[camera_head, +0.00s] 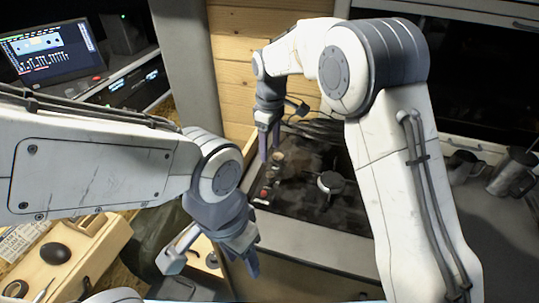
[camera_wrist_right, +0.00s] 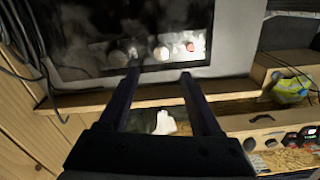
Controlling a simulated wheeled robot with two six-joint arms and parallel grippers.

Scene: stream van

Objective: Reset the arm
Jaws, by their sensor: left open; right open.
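My right arm is white and reaches over from the right in the head view. Its dark right gripper (camera_head: 269,148) points down, open, above the left part of a black cooktop (camera_head: 335,210). In the right wrist view the two fingers of the right gripper (camera_wrist_right: 159,76) are spread with nothing between them. My left arm comes in from the left. Its left gripper (camera_head: 240,268) points down, open, near the front of the cooktop counter, with nothing seen in it. What lies under the left gripper is partly hidden.
Knobs (camera_head: 265,191) sit at the cooktop's left edge. A metal mug (camera_head: 512,172) stands on the counter at right. A screen (camera_head: 47,53) is at upper left. A wooden box (camera_head: 68,262) is at lower left. The wrist view shows a green-yellow object (camera_wrist_right: 290,88) on a ledge.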

